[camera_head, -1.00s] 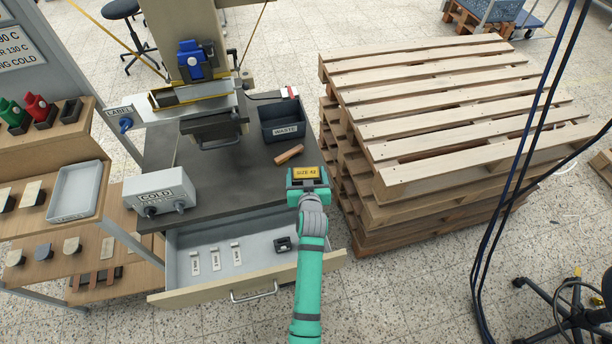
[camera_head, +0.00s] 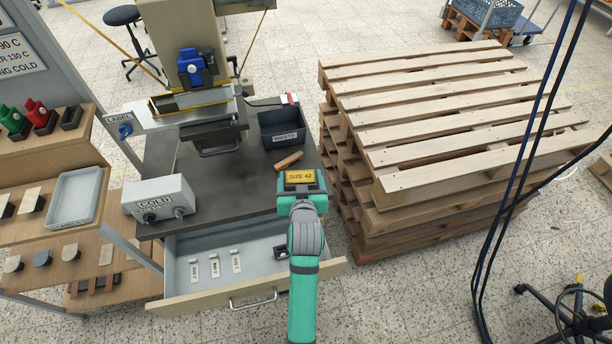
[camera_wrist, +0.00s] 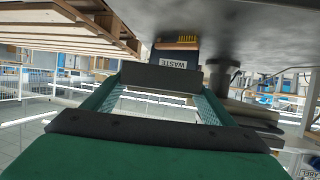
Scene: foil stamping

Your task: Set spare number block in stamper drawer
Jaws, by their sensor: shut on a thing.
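My gripper (camera_head: 300,195) is shut on a dark block with a yellow face marked "SIZE 42" (camera_head: 300,177). It holds the block near the right front edge of the stamper table, and the yellow face points up. In the wrist view a dark bar, the held block (camera_wrist: 158,78), spans between the fingers. The stamper drawer (camera_head: 190,303) stands open below the table. Several pale tagged pieces (camera_head: 215,266) lie in its left and middle part. A small black block (camera_head: 281,252) lies at its right, partly hidden by my arm.
The stamper (camera_head: 205,110) stands on the dark table, with the "COLD" control box (camera_head: 160,198) at front left. The waste bin (camera_head: 283,126) and a wooden-handled tool (camera_head: 289,160) lie behind my gripper. Stacked pallets (camera_head: 440,120) stand close on the right. Cables hang further right.

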